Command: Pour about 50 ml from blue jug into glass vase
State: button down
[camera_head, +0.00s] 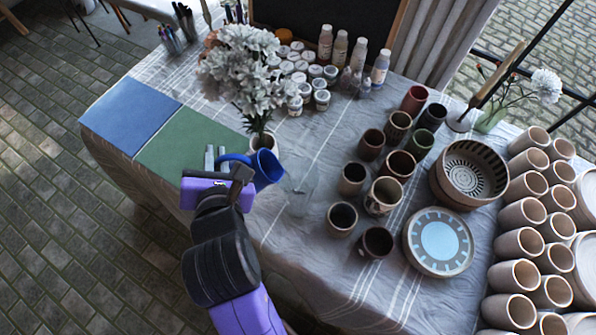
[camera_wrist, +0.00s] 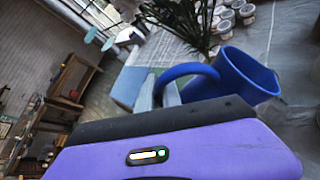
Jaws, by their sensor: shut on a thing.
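The blue jug (camera_head: 266,169) is held up near the table's front edge, leaning, in front of the white-flower bouquet. My gripper (camera_head: 216,160) is shut on the jug's handle. In the wrist view the jug (camera_wrist: 243,78) leans to the right, with its looped handle at my gripper's fingers (camera_wrist: 158,92). Its contents are hidden. A faint clear outline, possibly the glass vase (camera_head: 300,190), shows just right of the jug, apart from it. A small greenish glass vase (camera_head: 490,121) with a white flower stands at the far right.
The bouquet's pot (camera_head: 262,142) is close behind the jug. Blue (camera_head: 130,113) and green (camera_head: 188,146) sheets lie left. Several brown cups (camera_head: 384,194), a patterned bowl (camera_head: 469,172) and a plate (camera_head: 438,240) stand right. Paint bottles (camera_head: 340,48) are behind. Cloth toward the front centre is clear.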

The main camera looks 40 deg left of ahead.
jog(key=shift+w+d+r, duration=0.1)
jog(key=shift+w+r, duration=0.1)
jog(key=shift+r, duration=0.3)
dwell(1.3)
notch_tip(320, 180, down, 7)
jog(key=s+a+n+t+h+p, duration=0.1)
jog(key=s+a+n+t, duration=0.1)
jog(key=n, duration=0.1)
jog(key=shift+s+t+h+p, duration=0.3)
jog(key=shift+s+h+p, duration=0.05)
jog(key=shift+h, duration=0.05)
jog(key=shift+f, duration=0.15)
dwell(0.8)
notch_tip(320, 180, down, 6)
jog(key=s+a+n+t+h, duration=0.1)
jog(key=s+n+t, duration=0.1)
jog(key=n, duration=0.2)
jog(key=shift+a+t+h, duration=0.3)
jog(key=shift+t, duration=0.1)
